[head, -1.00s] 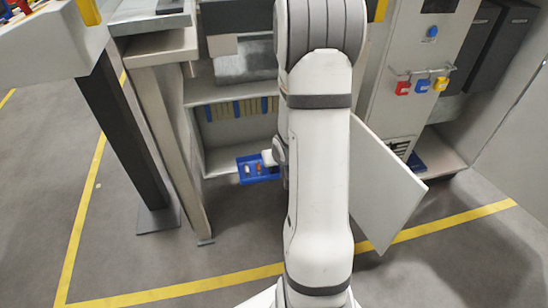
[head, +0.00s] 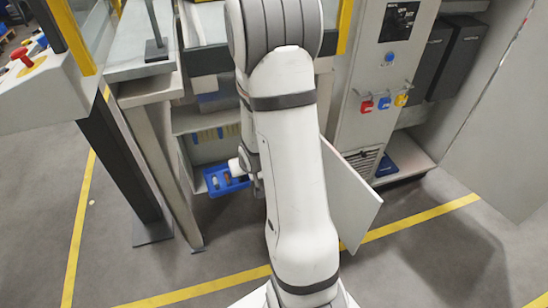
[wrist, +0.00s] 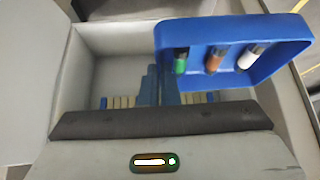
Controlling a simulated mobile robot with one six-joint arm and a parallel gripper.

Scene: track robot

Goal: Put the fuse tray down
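The fuse tray (head: 214,188) is a shallow blue tray in front of the open lower compartment, left of my forearm in the head view. In the wrist view the tray (wrist: 290,62) fills the upper right, tilted, with a green, a brown and a white fuse in it. My gripper (wrist: 160,86) reaches to the tray's near left edge and appears shut on it; the fingertips are partly hidden against the blue. The tray appears held off the floor. Its underside and any contact below are hidden.
The open compartment (wrist: 95,62) holds a row of beige and blue pieces at its back. A pale open door panel (head: 352,195) stands right of my arm. A cabinet (head: 352,120) with red, blue and yellow padlocks is further right. A table leg (head: 118,150) stands left.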

